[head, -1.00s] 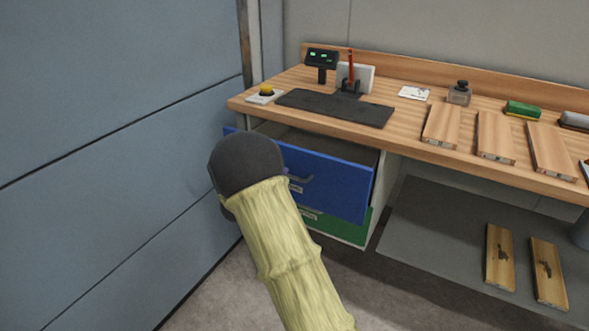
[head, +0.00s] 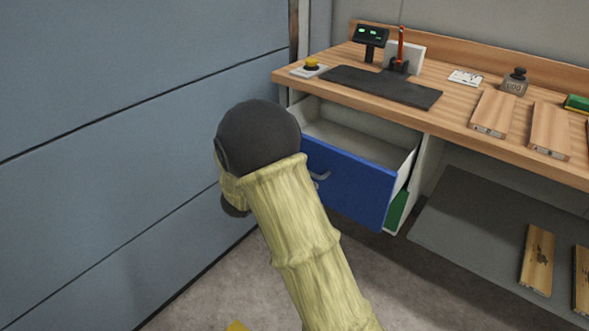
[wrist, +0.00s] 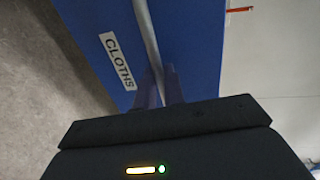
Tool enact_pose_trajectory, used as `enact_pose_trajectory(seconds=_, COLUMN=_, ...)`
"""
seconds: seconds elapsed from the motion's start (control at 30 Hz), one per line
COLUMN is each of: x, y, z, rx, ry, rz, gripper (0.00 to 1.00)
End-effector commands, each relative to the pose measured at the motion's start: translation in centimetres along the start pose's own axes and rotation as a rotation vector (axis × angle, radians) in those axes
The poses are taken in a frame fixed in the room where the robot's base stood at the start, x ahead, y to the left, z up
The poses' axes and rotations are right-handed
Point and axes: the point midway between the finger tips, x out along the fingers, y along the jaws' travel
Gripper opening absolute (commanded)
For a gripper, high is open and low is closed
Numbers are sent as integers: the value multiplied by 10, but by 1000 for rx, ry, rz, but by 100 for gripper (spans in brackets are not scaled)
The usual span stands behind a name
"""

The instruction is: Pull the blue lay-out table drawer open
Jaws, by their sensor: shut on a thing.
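The blue drawer (head: 352,187) under the wooden table is pulled well out, and its pale interior shows from above in the head view. Its grey bar handle (wrist: 147,35) runs down the blue front in the wrist view, beside a white label reading CLOTHS (wrist: 117,60). My gripper (wrist: 160,88) is shut on the handle, with a finger on each side of the bar. In the head view my arm hides the gripper and the left part of the drawer front; only part of the handle (head: 321,178) shows.
A green drawer (head: 397,210) sits below the blue one. The wooden tabletop (head: 455,107) holds a dark mat (head: 380,87), a display, a yellow button and wooden boards. A blue-grey wall (head: 120,150) stands close at the left. Bare floor lies in front.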

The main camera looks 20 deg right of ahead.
Motion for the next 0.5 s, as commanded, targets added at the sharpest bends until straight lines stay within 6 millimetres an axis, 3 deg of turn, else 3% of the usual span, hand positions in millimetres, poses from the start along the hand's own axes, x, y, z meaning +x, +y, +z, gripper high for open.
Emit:
enact_pose_trajectory(seconds=0.07, x=0, y=1, z=-1, rx=-1, ry=1, rz=2, gripper=0)
enact_pose_trajectory(seconds=0.1, x=0, y=1, z=-1, rx=-1, ry=1, rz=2, gripper=18)
enact_pose_trajectory(seconds=0.17, x=0, y=1, z=0, rx=-1, ry=1, rz=2, gripper=30)
enact_pose_trajectory(seconds=0.5, x=-2, y=0, z=0, rx=-1, ry=-1, rz=0, gripper=32)
